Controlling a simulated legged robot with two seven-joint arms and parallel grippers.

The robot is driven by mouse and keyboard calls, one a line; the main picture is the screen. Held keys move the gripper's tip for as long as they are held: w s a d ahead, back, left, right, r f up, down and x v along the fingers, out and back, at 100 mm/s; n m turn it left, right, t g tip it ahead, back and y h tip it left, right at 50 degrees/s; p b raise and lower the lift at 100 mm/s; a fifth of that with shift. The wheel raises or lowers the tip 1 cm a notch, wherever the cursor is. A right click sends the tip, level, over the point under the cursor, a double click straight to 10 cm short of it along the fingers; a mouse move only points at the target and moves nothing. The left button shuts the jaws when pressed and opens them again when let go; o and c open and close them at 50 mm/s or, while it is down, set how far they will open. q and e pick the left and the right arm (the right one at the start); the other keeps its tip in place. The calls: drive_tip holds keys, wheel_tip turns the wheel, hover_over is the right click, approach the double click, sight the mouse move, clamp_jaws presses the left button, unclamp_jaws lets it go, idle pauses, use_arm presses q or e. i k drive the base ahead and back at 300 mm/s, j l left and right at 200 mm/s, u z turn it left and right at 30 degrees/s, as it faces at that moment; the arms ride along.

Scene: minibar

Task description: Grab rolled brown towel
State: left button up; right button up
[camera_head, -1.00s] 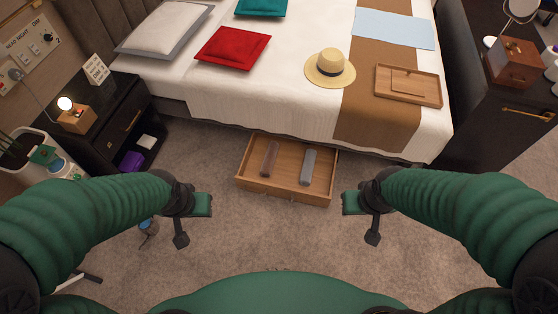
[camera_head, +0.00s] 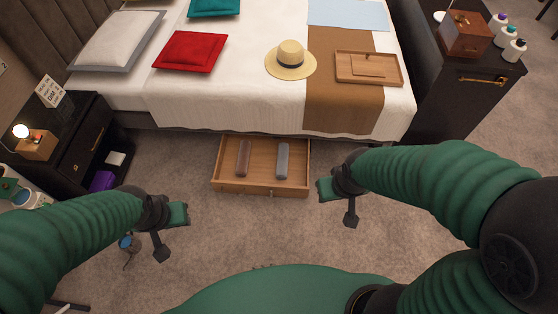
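The rolled brown towel (camera_head: 243,158) lies in an open wooden drawer (camera_head: 262,187) under the bed, on the left side of the drawer. A rolled grey towel (camera_head: 282,160) lies beside it, apart from it. My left gripper (camera_head: 172,232) is open and empty, in front of the drawer and to its left. My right gripper (camera_head: 337,203) is open and empty, just to the right of the drawer's front corner. Neither gripper touches the towels.
The bed (camera_head: 230,110) stands above and behind the drawer, with a straw hat (camera_head: 290,60) and a wooden tray (camera_head: 340,78) on it. A black nightstand (camera_head: 65,140) is at left, a dark cabinet (camera_head: 440,105) at right. The carpet before the drawer is clear.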

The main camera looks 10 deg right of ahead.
sight(244, 152)
drive_tip(key=i+j, duration=0.3)
drive_tip(key=i, duration=0.2)
drive_tip(key=i+j, duration=0.35)
drive_tip(key=i, duration=0.15)
drive_tip(key=i+j, duration=0.3)
drive_tip(key=i, duration=0.2)
